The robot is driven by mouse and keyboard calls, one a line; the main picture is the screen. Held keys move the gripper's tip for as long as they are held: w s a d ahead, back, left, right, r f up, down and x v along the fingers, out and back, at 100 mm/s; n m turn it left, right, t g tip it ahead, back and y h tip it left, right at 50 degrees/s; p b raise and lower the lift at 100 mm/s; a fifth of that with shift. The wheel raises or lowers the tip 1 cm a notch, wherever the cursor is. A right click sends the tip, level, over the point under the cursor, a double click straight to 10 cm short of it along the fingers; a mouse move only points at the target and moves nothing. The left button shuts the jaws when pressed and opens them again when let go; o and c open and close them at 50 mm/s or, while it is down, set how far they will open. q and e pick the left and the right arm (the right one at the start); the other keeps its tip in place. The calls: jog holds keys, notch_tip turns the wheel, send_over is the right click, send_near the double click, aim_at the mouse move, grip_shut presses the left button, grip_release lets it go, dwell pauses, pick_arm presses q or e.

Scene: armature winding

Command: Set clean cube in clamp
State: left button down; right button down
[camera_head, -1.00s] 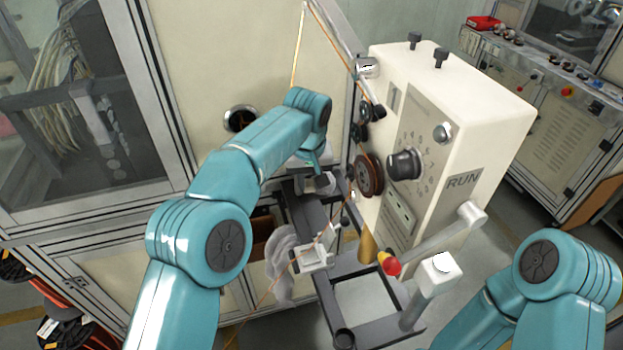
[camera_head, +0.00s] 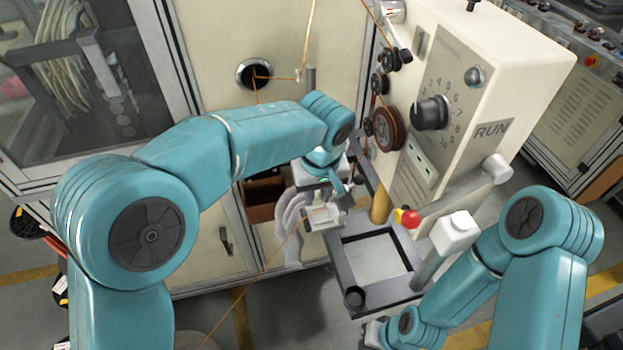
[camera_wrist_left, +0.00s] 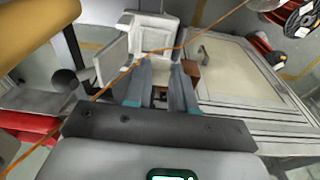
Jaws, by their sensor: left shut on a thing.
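The clamp (camera_head: 326,219) is a pale, open bracket at the front left of the winding machine's tray, with a thin copper wire running across it. It also shows in the left wrist view (camera_wrist_left: 148,33), just beyond my fingers. My left gripper (camera_head: 335,192) is over the clamp, pointing down. In the left wrist view my left gripper (camera_wrist_left: 160,88) is shut on a small pale thing, taken to be the clean cube, mostly hidden between the fingers. Whether it touches the clamp I cannot tell. My right gripper (camera_head: 373,334) shows only partly at the bottom; its jaws are unclear.
The winding machine (camera_head: 480,95) with its dial and red button (camera_head: 411,219) stands right of the clamp. The square tray (camera_head: 345,262) lies in front of it. A copper wire (camera_head: 284,243) slants across the space left of the tray. A cabinet closes off the back.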

pick_arm(q)
jog(key=shift+s+d+r, duration=0.2)
jog(key=shift+s+r, duration=0.05)
jog(key=shift+r, duration=0.1)
jog(key=shift+s+d+f+b, duration=0.1)
jog(key=shift+d+f+b, duration=0.15)
jog(key=shift+f+b, duration=0.5)
jog(key=shift+s+d+f+b, duration=0.1)
jog(key=shift+d+f+b, duration=0.1)
jog(key=shift+f+b, duration=0.55)
jog(key=shift+f, duration=0.1)
jog(key=shift+f+b, duration=0.75)
jog(key=shift+b, duration=0.15)
jog(key=c, duration=0.9)
grip_release()
jog(key=shift+o, duration=0.2)
jog(key=shift+a, duration=0.1)
